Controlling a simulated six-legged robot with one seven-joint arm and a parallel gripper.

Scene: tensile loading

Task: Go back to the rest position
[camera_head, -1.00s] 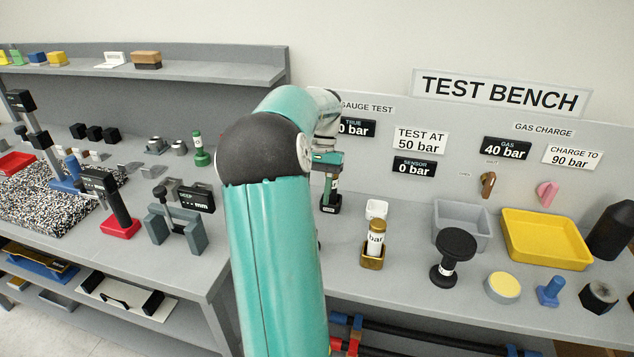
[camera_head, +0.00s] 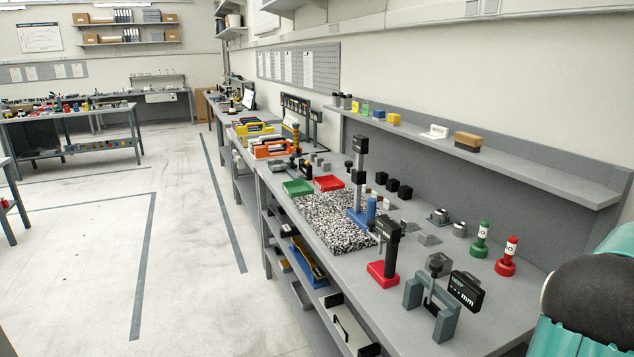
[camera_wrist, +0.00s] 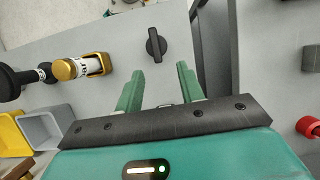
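My gripper (camera_wrist: 158,80) shows in the wrist view with its two green fingers apart and nothing between them. It hangs over the grey bench top (camera_wrist: 105,35), and a black knob (camera_wrist: 156,45) lies just beyond the fingertips. In the head view only a black and teal part of my arm shows at the lower right edge, and the gripper is out of that picture.
In the wrist view a brass-ended cylinder (camera_wrist: 80,67) in a holder, a grey tray (camera_wrist: 42,130) and a yellow tray (camera_wrist: 10,132) lie left. The head view shows a crowded bench with a red bottle (camera_head: 507,257), a green bottle (camera_head: 480,240) and open floor (camera_head: 80,270) left.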

